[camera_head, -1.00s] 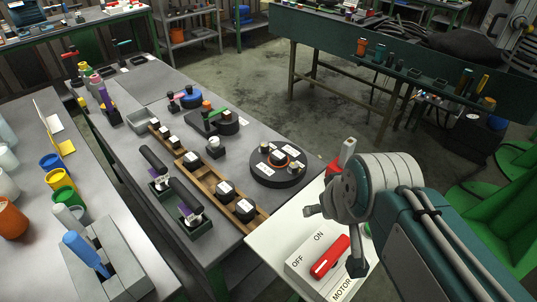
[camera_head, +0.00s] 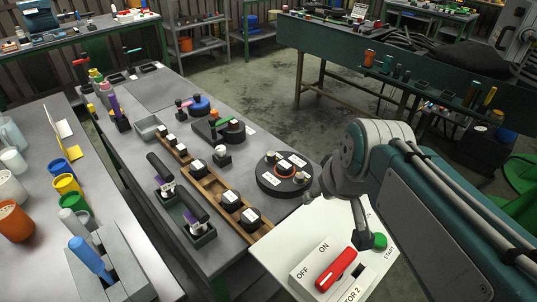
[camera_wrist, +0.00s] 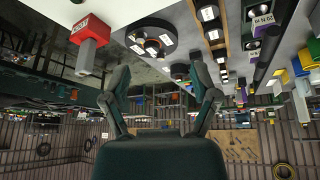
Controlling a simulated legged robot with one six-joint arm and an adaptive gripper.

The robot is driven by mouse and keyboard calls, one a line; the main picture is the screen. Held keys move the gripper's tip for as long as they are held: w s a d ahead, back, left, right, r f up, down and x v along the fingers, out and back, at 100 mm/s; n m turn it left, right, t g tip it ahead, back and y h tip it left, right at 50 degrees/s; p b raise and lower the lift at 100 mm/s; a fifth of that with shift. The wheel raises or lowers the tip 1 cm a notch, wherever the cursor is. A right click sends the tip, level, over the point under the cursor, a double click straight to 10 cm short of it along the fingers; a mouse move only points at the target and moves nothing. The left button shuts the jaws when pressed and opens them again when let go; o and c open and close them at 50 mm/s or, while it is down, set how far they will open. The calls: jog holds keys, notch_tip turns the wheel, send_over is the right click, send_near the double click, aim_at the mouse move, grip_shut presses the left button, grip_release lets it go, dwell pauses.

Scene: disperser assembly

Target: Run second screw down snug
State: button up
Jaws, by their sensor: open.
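A black round disc (camera_head: 266,183) with an orange ring at its centre lies at the near right end of the grey bench. Two pale screw-like heads, a far-left one (camera_head: 270,156) and a near-right one (camera_head: 301,179), stand on its rim; I cannot tell which is second or how deep either sits. The disc (camera_wrist: 150,28) also shows at the top of the upside-down wrist view. My gripper (camera_wrist: 158,76) is open and empty, its two fingers apart, clear of the disc. In the head view my gripper (camera_head: 337,217) is right of the disc, above the white panel.
The white panel (camera_head: 292,228) carries a red motor switch (camera_head: 336,268) and a green START button (camera_head: 379,241). A wooden rack (camera_head: 207,184) with several black labelled parts lies left of the disc.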

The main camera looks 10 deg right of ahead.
jog(key=w+r+n+g, duration=0.1)
jog(key=w+n, duration=0.2)
jog(key=w, duration=0.6)
jog(key=n+g+y, duration=0.2)
jog(key=n+y, duration=0.2)
jog(key=n, duration=0.4)
send_over(271, 155)
jog(key=s+d, duration=0.2)
jog(key=d, duration=0.2)
notch_tip(271, 155, down, 14)
jog(key=r, duration=0.1)
jog(key=x, duration=1.1)
jog(key=shift+d+f, duration=0.15)
grip_shut()
